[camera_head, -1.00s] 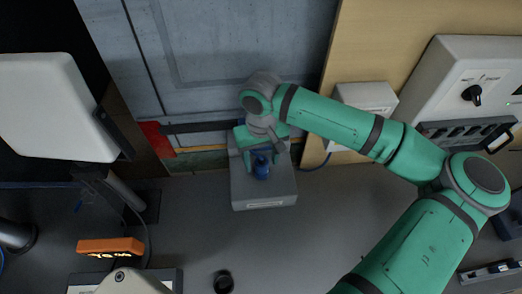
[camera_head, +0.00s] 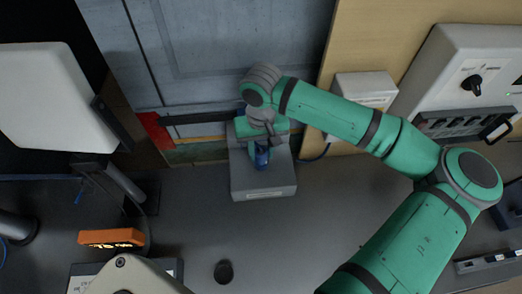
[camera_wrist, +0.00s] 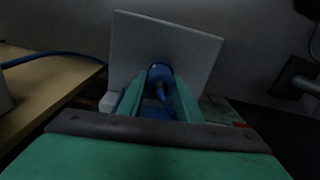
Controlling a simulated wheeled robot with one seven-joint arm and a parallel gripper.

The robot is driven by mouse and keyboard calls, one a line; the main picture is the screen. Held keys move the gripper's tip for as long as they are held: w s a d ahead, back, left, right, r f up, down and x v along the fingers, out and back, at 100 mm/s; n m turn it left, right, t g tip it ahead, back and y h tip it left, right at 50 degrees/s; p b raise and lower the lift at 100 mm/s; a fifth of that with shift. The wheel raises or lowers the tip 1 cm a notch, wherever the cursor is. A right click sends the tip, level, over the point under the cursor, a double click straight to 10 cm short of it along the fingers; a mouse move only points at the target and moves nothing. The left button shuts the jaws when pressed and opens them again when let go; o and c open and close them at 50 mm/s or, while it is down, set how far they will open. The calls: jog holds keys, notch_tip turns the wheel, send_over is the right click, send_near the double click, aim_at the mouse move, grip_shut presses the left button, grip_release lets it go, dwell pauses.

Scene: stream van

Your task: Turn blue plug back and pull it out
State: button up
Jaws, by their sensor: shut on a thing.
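The blue plug (camera_head: 262,159) stands at the front of a grey box (camera_head: 263,194) below the blue-grey wall panel. My gripper (camera_head: 262,153) is shut on the plug, one green finger on each side. In the wrist view the plug (camera_wrist: 160,73) shows between the two fingertips (camera_wrist: 159,84), against the pale face of the box (camera_wrist: 195,48). The plug still meets the box face there. The fingers and wrist partly hide the plug, and I cannot tell how far it is turned.
A white wall box (camera_head: 365,88) and a switch panel (camera_head: 462,75) with a black knob stand to the right. A blue cable (camera_head: 316,153) runs right of the grey box. An orange device (camera_head: 111,238) and a dark round thing (camera_head: 223,271) lie nearer. The middle counter is clear.

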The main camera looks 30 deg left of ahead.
jog(key=shift+m, duration=1)
jog(key=shift+m, duration=1.6)
jog(key=shift+s+m, duration=0.1)
jog(key=shift+m, duration=1.4)
jog(key=shift+c, duration=0.5)
jog(key=shift+d, duration=0.1)
